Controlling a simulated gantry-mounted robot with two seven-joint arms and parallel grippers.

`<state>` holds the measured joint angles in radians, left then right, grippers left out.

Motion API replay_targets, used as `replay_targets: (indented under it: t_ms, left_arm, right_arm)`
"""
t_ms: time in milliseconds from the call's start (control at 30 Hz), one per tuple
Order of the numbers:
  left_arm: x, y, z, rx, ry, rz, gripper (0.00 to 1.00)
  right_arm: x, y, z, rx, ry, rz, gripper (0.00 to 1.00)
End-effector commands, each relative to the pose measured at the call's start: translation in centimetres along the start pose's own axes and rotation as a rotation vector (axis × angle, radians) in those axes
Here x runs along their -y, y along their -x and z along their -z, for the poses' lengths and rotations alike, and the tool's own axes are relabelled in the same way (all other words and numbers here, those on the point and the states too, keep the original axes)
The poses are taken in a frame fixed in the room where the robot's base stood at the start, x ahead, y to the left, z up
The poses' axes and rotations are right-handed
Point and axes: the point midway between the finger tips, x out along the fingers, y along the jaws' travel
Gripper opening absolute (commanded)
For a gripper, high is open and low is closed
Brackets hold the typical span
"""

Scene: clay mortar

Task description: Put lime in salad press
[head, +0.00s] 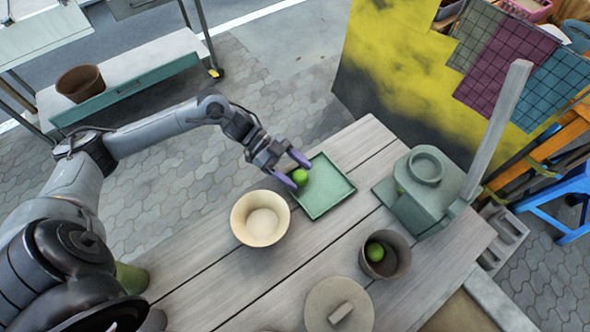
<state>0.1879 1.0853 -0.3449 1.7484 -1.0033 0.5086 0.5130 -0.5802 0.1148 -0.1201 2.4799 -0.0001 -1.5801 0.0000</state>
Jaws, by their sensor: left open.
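A green lime (300,177) lies on a square green tray (333,196) near the table's far left edge. My left gripper (294,171) is open, with its purple fingertips at the lime's left side, one above and one below it; I cannot tell if they touch it. A second lime (375,251) sits in a brown pot (397,263). The grey-green press (431,204) stands at the table's right, its long lever (500,125) raised. My right gripper is not in view.
A cream bowl (246,233) stands just left of the tray. A round lid (318,312) with a grey handle lies near the front. The wooden table (290,268) is bare between bowl, tray and brown pot. A blue stool (566,200) stands off the table at right.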

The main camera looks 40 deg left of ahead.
Motion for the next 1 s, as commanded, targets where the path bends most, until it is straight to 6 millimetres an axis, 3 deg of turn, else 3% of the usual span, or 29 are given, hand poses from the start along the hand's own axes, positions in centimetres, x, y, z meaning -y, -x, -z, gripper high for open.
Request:
replay_targets:
  t_ms: [367,567,1000]
  left_arm:
    - [-0.2,-0.1,-0.1,0.001,0.004,-0.007,0.70]
    - [-0.3,-0.2,-0.5,0.002,0.003,-0.008,0.70]
    - [0.1,7.5,-0.1,0.003,0.004,-0.003,0.70]
  right_arm:
    - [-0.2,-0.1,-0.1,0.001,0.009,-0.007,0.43]
    - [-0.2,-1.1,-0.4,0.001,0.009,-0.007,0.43]
    - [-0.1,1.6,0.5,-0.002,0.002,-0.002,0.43]
